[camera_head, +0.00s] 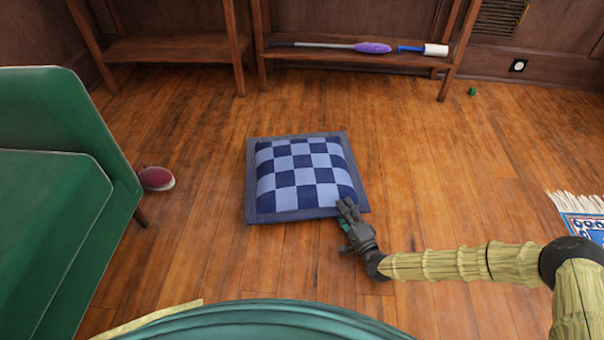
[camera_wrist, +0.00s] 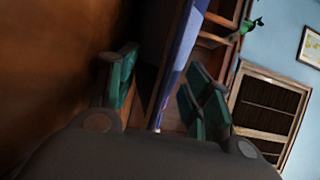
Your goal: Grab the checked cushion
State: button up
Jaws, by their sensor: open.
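The checked cushion (camera_head: 302,176) lies flat on the wood floor in the middle of the head view. It has light and dark blue squares and a plain dark blue border. My gripper (camera_head: 345,207) is at the cushion's lower right corner, and its fingertips overlap that corner in the picture. In the wrist view my gripper (camera_wrist: 160,90) has its two green-padded fingers apart. A blue strip, which looks like the cushion's edge (camera_wrist: 178,60), shows between the fingers. I cannot tell whether either finger touches it.
A green armchair (camera_head: 60,200) stands at the left with a red shoe-like object (camera_head: 156,178) beside it. Wooden shelves (camera_head: 350,58) at the back hold a purple duster (camera_head: 372,47) and a lint roller (camera_head: 432,49). A blue fringed rug (camera_head: 585,222) lies at the right. Floor around the cushion is clear.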

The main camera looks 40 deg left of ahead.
jog(key=shift+w+a, duration=0.3)
jog(key=shift+a, duration=0.3)
jog(key=shift+r, duration=0.1)
jog(key=c, duration=1.1)
jog(key=shift+o, duration=0.2)
jog(key=shift+r, duration=0.1)
